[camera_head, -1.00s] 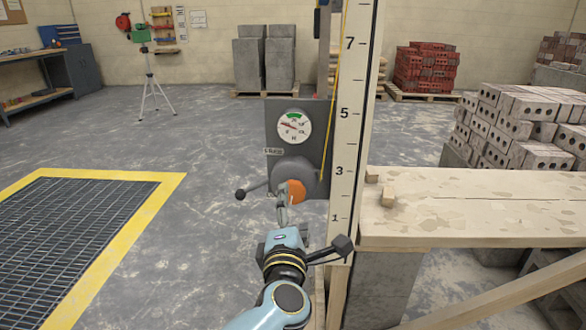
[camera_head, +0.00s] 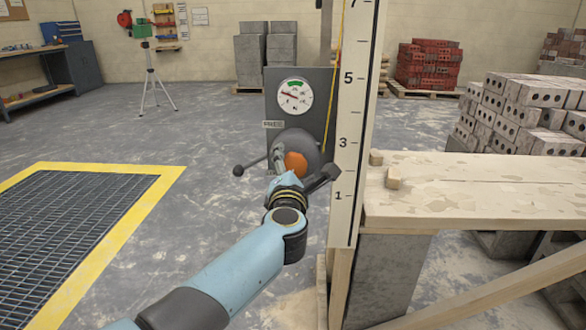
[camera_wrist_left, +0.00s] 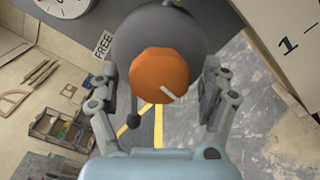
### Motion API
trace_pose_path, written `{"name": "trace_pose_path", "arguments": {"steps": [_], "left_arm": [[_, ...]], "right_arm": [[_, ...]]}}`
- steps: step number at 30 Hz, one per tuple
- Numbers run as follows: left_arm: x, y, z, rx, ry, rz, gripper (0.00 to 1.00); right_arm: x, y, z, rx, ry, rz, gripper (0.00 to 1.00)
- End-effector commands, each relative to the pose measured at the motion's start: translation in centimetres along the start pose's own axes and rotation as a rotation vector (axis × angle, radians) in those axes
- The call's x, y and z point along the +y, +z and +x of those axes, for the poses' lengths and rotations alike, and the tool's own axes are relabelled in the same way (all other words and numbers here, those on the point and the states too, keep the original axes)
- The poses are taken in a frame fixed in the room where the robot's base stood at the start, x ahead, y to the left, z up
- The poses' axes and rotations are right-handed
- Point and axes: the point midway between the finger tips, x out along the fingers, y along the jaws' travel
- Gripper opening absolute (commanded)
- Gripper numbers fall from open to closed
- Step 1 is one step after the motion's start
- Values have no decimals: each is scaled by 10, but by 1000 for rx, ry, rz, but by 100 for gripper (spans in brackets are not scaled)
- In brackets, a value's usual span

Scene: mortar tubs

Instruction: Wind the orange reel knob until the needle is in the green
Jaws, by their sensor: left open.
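The orange knob (camera_head: 295,162) sits on a round grey reel housing (camera_head: 303,142) on a grey panel. It also shows in the left wrist view (camera_wrist_left: 158,72), with a white mark pointing to the lower right. Above it, the round gauge (camera_head: 296,97) has a green band at the top; its red needle lies toward the left, outside the green. My left gripper (camera_head: 281,168) is at the knob. In the wrist view its open fingers (camera_wrist_left: 160,86) stand on either side of the knob, with small gaps seemingly left. My right gripper is not in view.
A black-ended lever (camera_head: 238,170) sticks out left of the reel. A label reading FREE (camera_wrist_left: 104,45) is on the panel. A tall numbered scale board (camera_head: 352,140) stands close on the right, beside a plank bench (camera_head: 470,190). A yellow-edged floor grate (camera_head: 140,205) lies left.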

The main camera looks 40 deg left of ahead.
Motion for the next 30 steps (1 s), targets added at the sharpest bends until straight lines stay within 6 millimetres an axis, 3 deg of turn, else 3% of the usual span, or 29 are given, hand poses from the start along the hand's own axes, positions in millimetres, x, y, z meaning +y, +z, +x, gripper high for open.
{"name": "trace_pose_path", "arguments": {"steps": [10,23,30], "left_arm": [[0,0,5,0,0,1,80],[0,0,5,0,-1,1,24],[0,0,5,0,-1,19,23]], "right_arm": [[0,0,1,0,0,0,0],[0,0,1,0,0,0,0],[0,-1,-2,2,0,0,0]]}}
